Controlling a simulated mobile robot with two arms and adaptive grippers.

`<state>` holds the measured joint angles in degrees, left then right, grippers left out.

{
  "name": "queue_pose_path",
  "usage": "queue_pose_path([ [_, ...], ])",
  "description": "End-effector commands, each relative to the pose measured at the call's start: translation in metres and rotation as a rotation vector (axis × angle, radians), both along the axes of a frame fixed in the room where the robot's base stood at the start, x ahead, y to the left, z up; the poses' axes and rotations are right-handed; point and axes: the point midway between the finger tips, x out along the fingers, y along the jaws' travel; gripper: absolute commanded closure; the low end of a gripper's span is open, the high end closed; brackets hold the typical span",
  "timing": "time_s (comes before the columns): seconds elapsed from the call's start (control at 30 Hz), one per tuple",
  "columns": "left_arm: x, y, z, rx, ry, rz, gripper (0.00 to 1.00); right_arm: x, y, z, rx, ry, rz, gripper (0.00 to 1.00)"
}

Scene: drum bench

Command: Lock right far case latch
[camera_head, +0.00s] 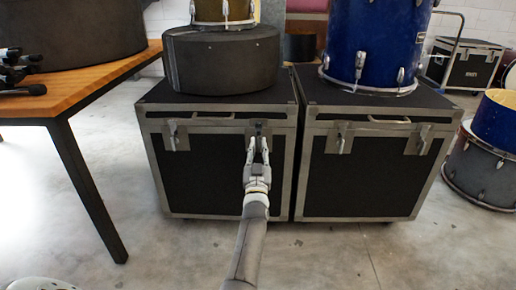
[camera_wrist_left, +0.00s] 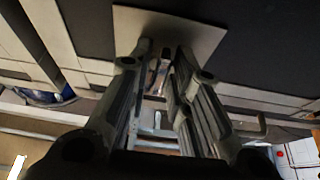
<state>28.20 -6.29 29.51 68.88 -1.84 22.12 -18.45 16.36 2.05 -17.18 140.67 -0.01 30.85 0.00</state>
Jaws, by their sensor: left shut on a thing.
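Two black flight cases with metal edges stand side by side, a left case (camera_head: 205,178) and a right case (camera_head: 365,187). The left case has a left latch (camera_head: 175,136) and a right latch (camera_head: 259,128). The right case has a left latch (camera_head: 340,139) and a right latch (camera_head: 421,139). My left gripper (camera_head: 258,146) is at the right latch of the left case, its fingers shut on it. In the left wrist view the latch (camera_wrist_left: 161,72) is between the fingers, before a pale plate (camera_wrist_left: 202,38); the fingers partly hide it.
A wooden table (camera_head: 85,88) with a dark case on it stands at the left. A round black case (camera_head: 222,62) and a blue drum (camera_head: 375,40) sit on the cases. Drums (camera_head: 480,170) stand at the right. The floor in front is clear.

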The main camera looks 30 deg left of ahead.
Motion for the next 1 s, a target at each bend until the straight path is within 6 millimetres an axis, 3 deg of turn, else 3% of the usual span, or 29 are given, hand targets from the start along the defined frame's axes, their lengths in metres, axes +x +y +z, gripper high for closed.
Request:
queue_pose_path([
  [0.63, 0.0001, -0.0005, -0.0009, -0.047, -0.026, -0.001, 1.00, -0.0008, -0.0005, -0.0022, -0.001, 0.007, 0.000, 0.30],
  [0.67, 0.0001, -0.0005, -0.0008, -0.047, -0.026, -0.001, 0.80, -0.0009, -0.0005, -0.0021, -0.001, 0.006, 0.000, 0.30],
  [0.73, 0.0002, -0.0005, -0.0008, -0.046, -0.027, -0.001, 0.71, -0.0010, -0.0004, -0.0017, -0.002, 0.005, 0.000, 0.30],
  [1.0, 0.0001, -0.0003, -0.0002, -0.046, -0.027, 0.000, 0.68, -0.0020, -0.0003, -0.0003, -0.003, -0.001, 0.000, 0.30],
])
